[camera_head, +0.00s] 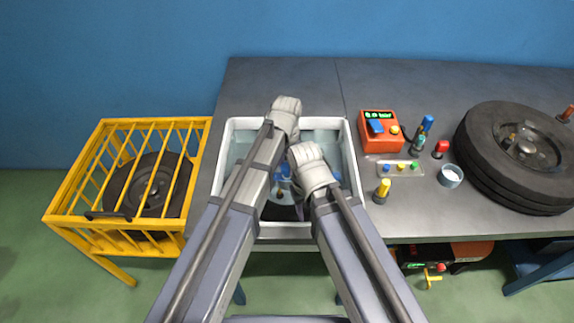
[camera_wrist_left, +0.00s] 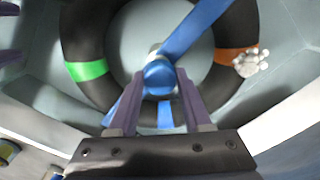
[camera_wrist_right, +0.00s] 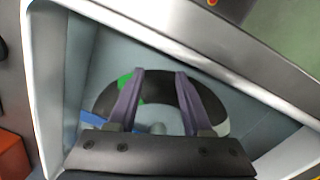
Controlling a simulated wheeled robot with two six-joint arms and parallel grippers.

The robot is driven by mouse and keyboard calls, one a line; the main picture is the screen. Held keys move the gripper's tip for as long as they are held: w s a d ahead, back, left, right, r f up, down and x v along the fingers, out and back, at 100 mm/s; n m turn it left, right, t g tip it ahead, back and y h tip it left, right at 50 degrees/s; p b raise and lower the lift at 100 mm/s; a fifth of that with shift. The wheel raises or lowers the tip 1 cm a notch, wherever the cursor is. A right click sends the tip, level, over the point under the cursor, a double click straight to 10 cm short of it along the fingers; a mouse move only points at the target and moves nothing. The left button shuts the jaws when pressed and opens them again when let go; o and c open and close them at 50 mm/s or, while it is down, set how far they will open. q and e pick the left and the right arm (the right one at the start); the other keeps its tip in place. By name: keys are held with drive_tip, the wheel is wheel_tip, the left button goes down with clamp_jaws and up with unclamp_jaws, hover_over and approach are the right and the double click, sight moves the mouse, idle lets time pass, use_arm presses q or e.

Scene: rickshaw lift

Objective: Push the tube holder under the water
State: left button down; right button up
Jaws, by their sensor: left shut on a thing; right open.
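The white-rimmed basin (camera_head: 352,165) of water stands on the workbench. A black inner tube (camera_wrist_left: 85,40) with green and orange bands lies in it. The blue tube holder (camera_wrist_left: 196,28) crosses the tube, with a round blue knob (camera_wrist_left: 160,76) at its middle. My left gripper (camera_wrist_left: 160,84) is shut on the knob. White bubbles (camera_wrist_left: 252,62) show beside the orange band. My right gripper (camera_wrist_right: 160,75) is open over the basin, with part of the tube (camera_wrist_right: 160,92) showing between and beyond its fingers. In the head view my arms hide most of the holder and both sets of fingers.
Right of the basin are an orange box (camera_head: 378,138), a small tray (camera_head: 385,168), a yellow-capped bottle (camera_head: 381,192), a white cup (camera_head: 451,175) and a large tire (camera_head: 485,150). A yellow cage (camera_head: 75,200) holding a wheel (camera_head: 150,190) stands at left. The bench behind the basin is clear.

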use_arm(q)
drive_tip(key=shift+s+f, duration=0.1)
drive_tip(key=shift+s, duration=0.05)
drive_tip(key=c, duration=0.5)
unclamp_jaws()
drive_tip(key=shift+f, duration=0.15)
drive_tip(key=shift+o, duration=0.8)
drive_tip(key=shift+r, duration=0.2)
wheel_tip(320, 180, up, 8)
drive_tip(key=p, duration=0.8)
drive_tip(key=shift+f, duration=0.15)
